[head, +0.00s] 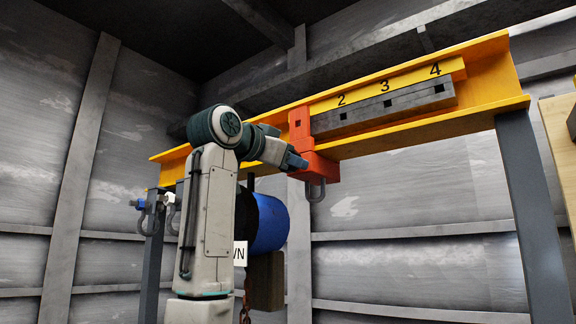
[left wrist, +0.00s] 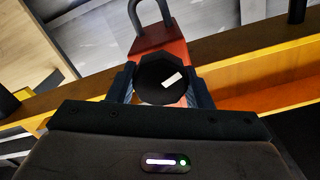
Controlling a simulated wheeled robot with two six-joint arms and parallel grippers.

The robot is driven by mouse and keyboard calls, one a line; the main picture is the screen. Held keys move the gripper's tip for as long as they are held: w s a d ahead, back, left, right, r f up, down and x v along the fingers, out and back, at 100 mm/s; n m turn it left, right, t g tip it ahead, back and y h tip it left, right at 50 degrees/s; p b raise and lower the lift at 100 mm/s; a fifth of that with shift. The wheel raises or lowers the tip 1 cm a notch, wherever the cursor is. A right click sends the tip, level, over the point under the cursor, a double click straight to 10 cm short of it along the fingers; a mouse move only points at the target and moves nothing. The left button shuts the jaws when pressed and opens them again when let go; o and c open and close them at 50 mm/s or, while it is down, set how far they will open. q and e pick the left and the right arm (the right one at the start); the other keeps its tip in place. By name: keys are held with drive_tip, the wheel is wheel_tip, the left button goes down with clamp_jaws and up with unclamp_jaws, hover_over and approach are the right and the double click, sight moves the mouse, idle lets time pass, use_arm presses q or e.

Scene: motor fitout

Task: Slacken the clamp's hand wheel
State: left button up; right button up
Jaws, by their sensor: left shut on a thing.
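The orange-red clamp (head: 316,164) hangs on the yellow beam, left of the number 2, with a grey shackle (head: 316,190) below it. It also shows in the left wrist view (left wrist: 160,37). The black hand wheel (left wrist: 152,73) with a white mark sits on the clamp's face. My left gripper (left wrist: 161,84) has a finger on each side of the wheel and is shut on it. In the head view my left gripper (head: 298,160) reaches the clamp's left side, and the wheel is hidden there. My right gripper is in neither view.
The yellow beam (head: 430,119) carries a grey notched bar (head: 385,108) marked 2, 3, 4. A grey post (head: 533,220) stands at right. A blue drum (head: 270,224) hangs behind my left arm. Another shackle (head: 150,222) hangs at the beam's left end.

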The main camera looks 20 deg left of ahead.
use_arm(q)
drive_tip(key=n, duration=0.1)
drive_tip(key=n+b, duration=0.1)
drive_tip(key=n, duration=0.2)
drive_tip(key=shift+f, duration=0.25)
drive_tip(key=shift+n+b, duration=0.65)
drive_tip(key=shift+n, duration=1.05)
drive_tip(key=o, duration=1)
drive_tip(key=shift+r, duration=0.1)
drive_tip(key=shift+a, duration=0.1)
